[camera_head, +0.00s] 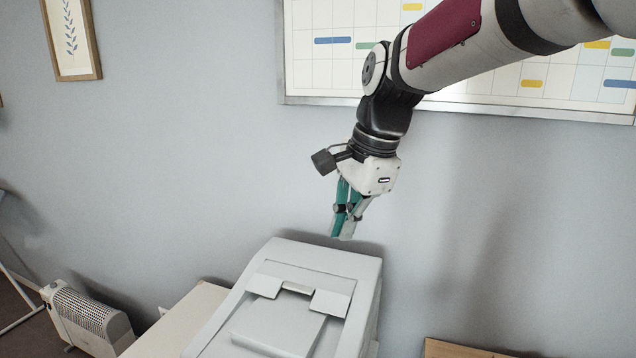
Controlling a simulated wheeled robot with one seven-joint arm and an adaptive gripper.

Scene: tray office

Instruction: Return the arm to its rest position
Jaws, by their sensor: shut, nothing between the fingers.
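My gripper (342,236) hangs at the end of my arm in the middle of the head camera view. Its fingers, partly teal, point down and are together with nothing between them. The fingertips show just above the far edge of a white printer (362,268); I cannot tell how large the gap is. My arm comes in from the upper right and bends downward at a dark joint.
The printer stands on a pale surface (178,322) against a grey wall (190,170). A framed planner board (330,100) hangs behind my arm. A wooden top (450,349) is at the lower right. A white heater (85,318) stands at the lower left. A picture (72,38) hangs upper left.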

